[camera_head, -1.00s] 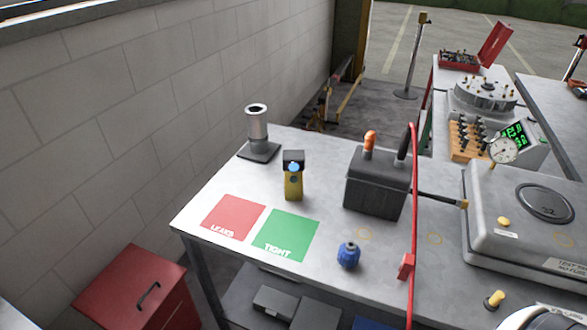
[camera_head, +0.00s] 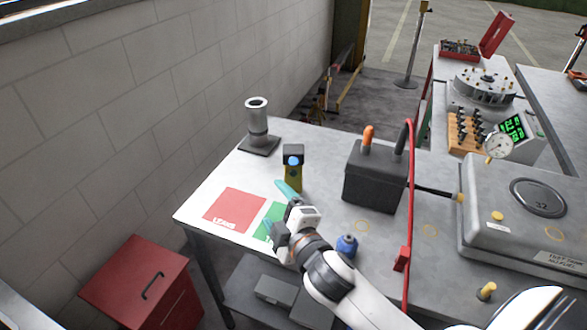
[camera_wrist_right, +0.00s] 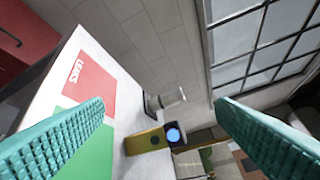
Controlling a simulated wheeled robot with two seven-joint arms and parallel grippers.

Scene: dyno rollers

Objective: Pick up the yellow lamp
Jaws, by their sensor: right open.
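The yellow lamp (camera_head: 293,172) stands upright on the bench, with a black head and a blue lens facing me. In the right wrist view the lamp (camera_wrist_right: 145,142) shows between and beyond the two teal fingers, turned on its side by the camera's angle. My right gripper (camera_head: 278,208) is open and empty over the green TIGHT square, just in front of the lamp. In the head view its upper finger comes close to the lamp's base; I cannot tell whether they touch. My left gripper is not in view.
A grey cylinder on a base (camera_head: 257,128) stands behind the lamp. A black box with an orange knob (camera_head: 375,180) stands to its right. A blue bottle (camera_head: 346,246) is beside my right arm. A red LEAKS square (camera_head: 235,210) lies bare. A red upright bar (camera_head: 408,200) rises at the right.

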